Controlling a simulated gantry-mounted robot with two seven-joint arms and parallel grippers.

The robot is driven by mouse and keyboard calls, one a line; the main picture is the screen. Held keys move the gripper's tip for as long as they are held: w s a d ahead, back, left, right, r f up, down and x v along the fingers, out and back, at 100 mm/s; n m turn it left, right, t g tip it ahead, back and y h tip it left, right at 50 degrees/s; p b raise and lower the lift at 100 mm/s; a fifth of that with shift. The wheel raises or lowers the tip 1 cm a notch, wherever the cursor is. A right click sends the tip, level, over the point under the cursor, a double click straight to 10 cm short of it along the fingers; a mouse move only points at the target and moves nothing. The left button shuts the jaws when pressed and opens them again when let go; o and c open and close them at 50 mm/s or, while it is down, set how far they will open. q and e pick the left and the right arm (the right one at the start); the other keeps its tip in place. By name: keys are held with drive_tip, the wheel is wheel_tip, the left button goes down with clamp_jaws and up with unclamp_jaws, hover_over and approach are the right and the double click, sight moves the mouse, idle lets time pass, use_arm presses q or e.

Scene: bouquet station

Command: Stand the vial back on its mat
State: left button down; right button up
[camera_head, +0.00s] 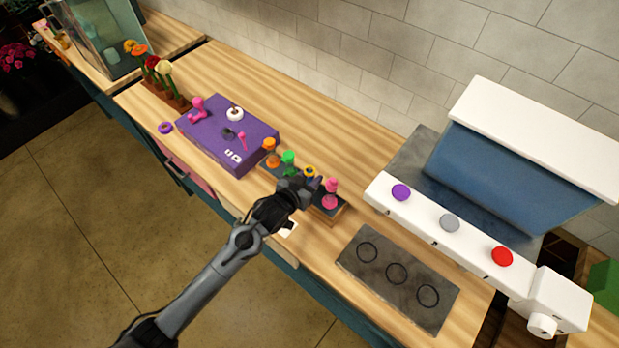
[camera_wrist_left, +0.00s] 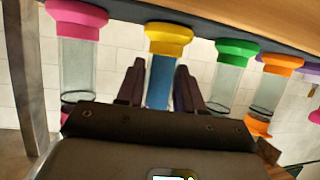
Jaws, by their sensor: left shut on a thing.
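My left gripper (camera_head: 308,184) is shut on the yellow-ended vial (camera_head: 310,171) at the row of vials. In the left wrist view, which looks upside down, the vial (camera_wrist_left: 161,80) has a blue body between my two fingers (camera_wrist_left: 160,85). Its yellow end is close to a dark strip (camera_wrist_left: 205,22), level with the neighbouring ends; contact cannot be told. In the head view the gripper hides most of the vial. A dark grey mat (camera_head: 380,286) with three ring marks lies bare at the front right. My right gripper is not in view.
Pink (camera_head: 331,186), green (camera_head: 289,157) and orange (camera_head: 269,144) vials stand close beside the held one. A purple box (camera_head: 205,150) is to the left. A white machine (camera_head: 430,215) with coloured buttons is to the right. The counter behind the row is clear.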

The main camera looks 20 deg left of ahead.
use_arm(q)
drive_tip(key=c, duration=0.7)
unclamp_jaws()
drive_tip(key=shift+f, duration=0.15)
drive_tip(key=shift+r, duration=0.2)
drive_tip(key=v, duration=1.2)
drive_tip(key=s+f+g, duration=0.2)
drive_tip(key=s+g, duration=0.1)
drive_tip(key=s, duration=0.4)
drive_tip(key=s+a+f+g+y, duration=0.1)
drive_tip(key=s+f+g, duration=0.1)
drive_tip(key=s, duration=0.5)
drive_tip(key=s+a+f+g+y, duration=0.1)
drive_tip(key=s+g, duration=0.3)
drive_tip(key=s, duration=0.4)
drive_tip(key=shift+f+g, duration=0.4)
drive_tip(key=shift+f, duration=0.25)
